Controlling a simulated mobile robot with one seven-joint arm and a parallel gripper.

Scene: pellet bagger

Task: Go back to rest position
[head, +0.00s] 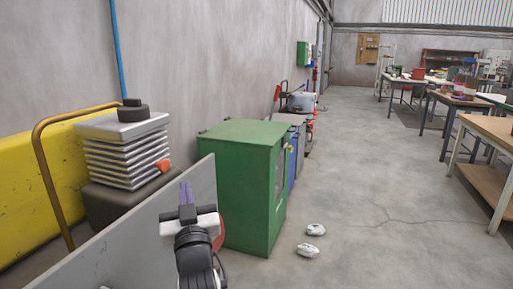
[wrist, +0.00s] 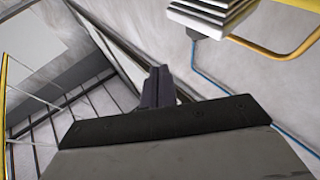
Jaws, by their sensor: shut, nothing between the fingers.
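My gripper (head: 187,190) is at the bottom centre-left of the head view, at the end of my raised arm. Its dark purple fingers point up and away, in front of a grey panel (head: 130,240). In the wrist view my gripper (wrist: 158,84) shows its fingers together, with nothing between them. The wrist view looks tilted past the fingers at a wall and yellow rails. I cannot tell how far the fingers are from the panel.
A green cabinet (head: 238,185) stands just right of my gripper. A stack of grey plates (head: 125,150) and a yellow machine (head: 25,180) are left. Two pale objects (head: 312,237) lie on the floor. Workbenches (head: 490,130) line the right; the aisle floor (head: 370,180) between is open.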

